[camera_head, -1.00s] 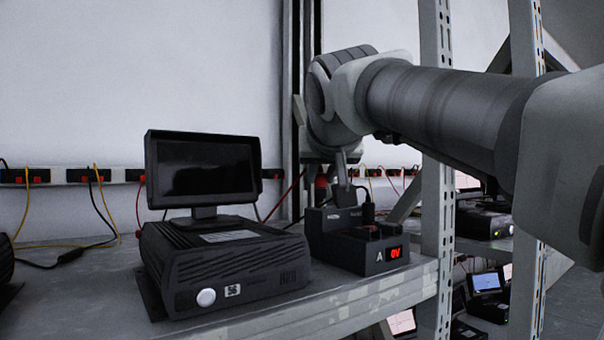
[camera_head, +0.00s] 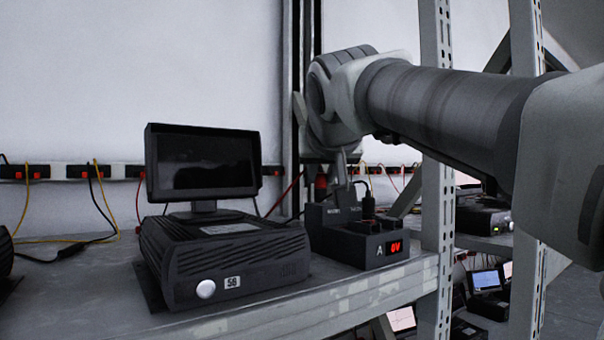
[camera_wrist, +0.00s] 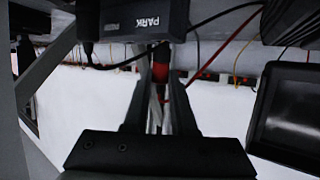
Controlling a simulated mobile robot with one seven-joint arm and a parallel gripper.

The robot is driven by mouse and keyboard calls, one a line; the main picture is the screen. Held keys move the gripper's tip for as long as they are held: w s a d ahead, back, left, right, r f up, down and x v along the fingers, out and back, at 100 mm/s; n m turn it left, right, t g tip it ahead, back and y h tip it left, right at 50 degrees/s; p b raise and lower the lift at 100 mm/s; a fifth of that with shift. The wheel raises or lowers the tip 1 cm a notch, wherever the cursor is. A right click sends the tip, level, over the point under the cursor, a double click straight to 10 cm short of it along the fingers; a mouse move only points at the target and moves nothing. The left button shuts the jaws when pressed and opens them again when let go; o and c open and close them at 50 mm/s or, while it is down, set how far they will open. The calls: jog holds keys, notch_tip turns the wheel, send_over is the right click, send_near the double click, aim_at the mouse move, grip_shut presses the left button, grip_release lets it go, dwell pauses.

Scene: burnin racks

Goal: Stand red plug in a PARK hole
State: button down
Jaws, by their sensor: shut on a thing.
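The red plug (camera_wrist: 160,73) is between the fingers of my gripper (camera_wrist: 160,62) in the wrist view. My gripper is shut on it. The far end of the plug meets the edge of the black box with the PARK label (camera_wrist: 147,22); I cannot tell whether it is in a hole. In the head view the red plug (camera_head: 321,182) shows beside my gripper (camera_head: 343,172), above the back of the black box (camera_head: 340,240). The PARK holes are hidden. The front of the box has a red 0V display (camera_head: 394,247) and a letter A.
A black plug (camera_head: 368,207) with a cable stands in the box. A black unit (camera_head: 230,262) with a monitor (camera_head: 203,163) stands just left of it on the shelf. A perforated rack post (camera_head: 437,190) rises at right. A socket strip with cables runs along the wall behind.

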jog(key=shift+f+b, duration=0.25)
jog(key=shift+b, duration=0.1)
dwell(0.4)
jog(key=shift+c, duration=1.3)
grip_release()
jog(key=shift+r+p, duration=2.45)
jog(key=shift+r, duration=0.3)
